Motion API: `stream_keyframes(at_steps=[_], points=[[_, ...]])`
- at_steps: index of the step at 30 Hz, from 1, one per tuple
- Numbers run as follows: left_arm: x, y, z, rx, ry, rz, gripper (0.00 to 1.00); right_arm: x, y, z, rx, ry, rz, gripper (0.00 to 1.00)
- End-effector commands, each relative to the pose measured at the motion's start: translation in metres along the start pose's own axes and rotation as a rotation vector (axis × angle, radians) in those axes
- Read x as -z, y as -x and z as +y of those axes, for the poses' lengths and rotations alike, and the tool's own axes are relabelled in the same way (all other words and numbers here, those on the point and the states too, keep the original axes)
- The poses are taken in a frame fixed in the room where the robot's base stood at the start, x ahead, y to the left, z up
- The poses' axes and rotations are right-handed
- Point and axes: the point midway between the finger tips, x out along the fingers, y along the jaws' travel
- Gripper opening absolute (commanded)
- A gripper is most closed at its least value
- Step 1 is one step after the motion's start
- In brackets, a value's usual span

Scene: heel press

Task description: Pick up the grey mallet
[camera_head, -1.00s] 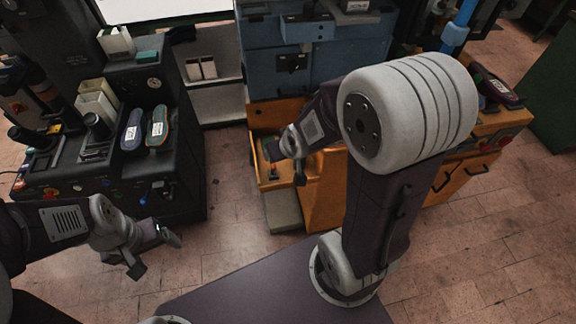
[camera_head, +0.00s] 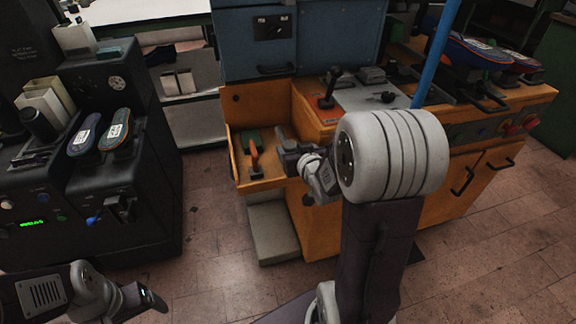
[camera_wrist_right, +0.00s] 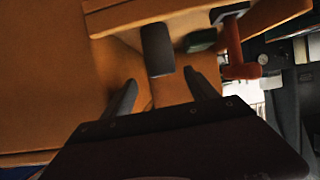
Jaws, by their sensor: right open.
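My right gripper (camera_head: 284,154) is at the right side of an open orange compartment (camera_head: 266,184) in the head view. In the right wrist view its two fingers (camera_wrist_right: 163,92) are apart with nothing between the tips. A dark grey blocky thing (camera_wrist_right: 157,50) lies just beyond the fingers, apart from them; it may be part of the grey mallet, but I cannot tell. An orange-handled tool (camera_head: 254,158) and a green item (camera_head: 250,138) are in the compartment. My left gripper (camera_head: 148,299) is low at the left, its jaws unclear.
The orange cabinet (camera_head: 325,218) carries levers and shoes on top. A dark machine (camera_head: 150,190) with two insoles (camera_head: 99,135) stands at the left. A grey step (camera_head: 271,232) is under the compartment. Tiled floor (camera_head: 210,220) lies open between the machines.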

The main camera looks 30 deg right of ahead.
Motion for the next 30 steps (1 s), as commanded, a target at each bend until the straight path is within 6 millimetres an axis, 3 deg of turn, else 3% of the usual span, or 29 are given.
stream_keyframes(at_steps=[8, 9, 17, 24, 30], points=[[0.002, 0.021, 0.0, 0.0, 0.0, 0.001, 0.8, 0.004, -0.019, -0.001, 0.001, 0.0, -0.007, 0.67], [0.002, 0.012, 0.0, 0.0, 0.0, 0.001, 0.8, 0.0, -0.028, -0.001, 0.0, 0.0, -0.001, 0.67], [0.001, 0.007, 0.0, 0.0, 0.0, 0.0, 0.8, 0.001, -0.044, -0.002, 0.001, 0.0, -0.001, 0.67], [-0.001, -0.005, 0.0, 0.0, 0.0, 0.0, 0.8, 0.003, -0.085, -0.005, 0.0, 0.0, -0.001, 0.67], [0.0, -0.004, 0.0, 0.0, 0.0, 0.0, 0.8, 0.004, -0.09, -0.005, 0.0, 0.0, -0.002, 0.67]])
